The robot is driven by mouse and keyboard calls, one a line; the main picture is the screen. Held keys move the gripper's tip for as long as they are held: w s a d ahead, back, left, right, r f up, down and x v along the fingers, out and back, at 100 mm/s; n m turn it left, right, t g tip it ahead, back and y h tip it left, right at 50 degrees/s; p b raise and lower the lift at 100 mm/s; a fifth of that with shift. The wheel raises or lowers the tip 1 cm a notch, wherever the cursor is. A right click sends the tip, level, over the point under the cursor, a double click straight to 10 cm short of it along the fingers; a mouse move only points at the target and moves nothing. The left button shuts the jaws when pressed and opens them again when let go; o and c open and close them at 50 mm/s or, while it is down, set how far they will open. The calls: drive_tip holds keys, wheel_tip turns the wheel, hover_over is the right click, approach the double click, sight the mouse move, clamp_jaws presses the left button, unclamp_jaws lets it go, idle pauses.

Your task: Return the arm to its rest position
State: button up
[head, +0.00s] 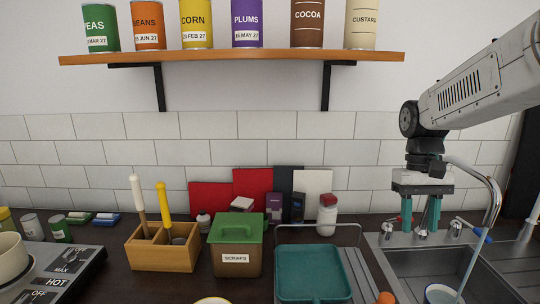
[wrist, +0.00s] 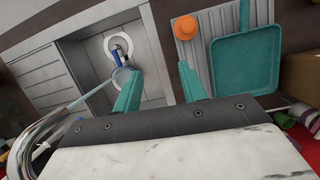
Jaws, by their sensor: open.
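My gripper (head: 420,213) is at the right in the head view, pointing down above the back edge of the sink, beside the tap. Its two teal fingers are apart with nothing between them. In the wrist view the fingers (wrist: 160,90) show spread, with the counter and sink edge below. My arm (head: 470,85) reaches in from the upper right.
The steel sink (head: 440,262) holds a cup (head: 441,294) under the curved tap (head: 492,190). A teal dustpan (head: 312,272) lies left of it. A green-lidded scraps bin (head: 236,255) and wooden caddy (head: 162,256) stand further left. A shelf (head: 230,57) of cans hangs above.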

drive_tip(key=s+a+t, duration=0.2)
drive_tip(key=s, duration=0.9)
drive_tip(key=s+a+t, duration=0.2)
drive_tip(key=s, duration=0.8)
drive_tip(key=shift+s+a+r+n+t, duration=0.3)
drive_tip(key=shift+s+a+n+t, duration=0.1)
